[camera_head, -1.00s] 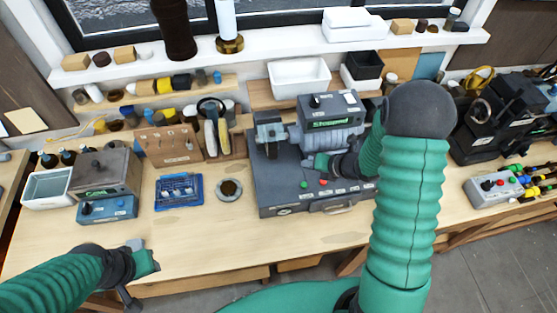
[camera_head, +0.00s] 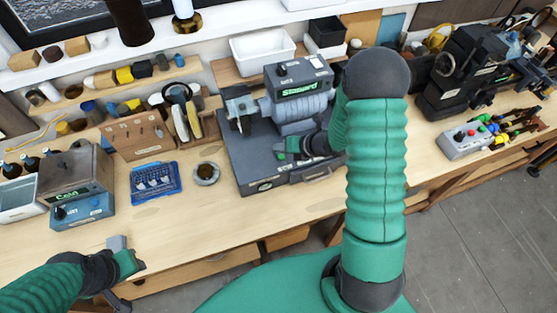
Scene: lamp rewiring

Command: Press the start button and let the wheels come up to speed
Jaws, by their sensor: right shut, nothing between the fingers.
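The dark grey bench machine (camera_head: 245,160) stands on the workbench in the head view, with a ribbed grey motor body (camera_head: 300,107) and a control box (camera_head: 298,75) with a lit green display on top. I cannot tell whether its wheels turn. My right gripper (camera_head: 284,150) is shut and empty, low over the front of the machine's base. The start button cannot be made out; the gripper and forearm cover part of the front panel. I cannot tell whether the fingertips touch it. My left gripper (camera_head: 124,257) is at the bench's front edge, away from the machine.
A blue tray (camera_head: 154,182) and a round dish (camera_head: 206,173) lie left of the machine. A metal box on a blue unit (camera_head: 83,211) stands farther left. A grey button box (camera_head: 465,140) is at right. The bench between the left gripper and the machine is clear.

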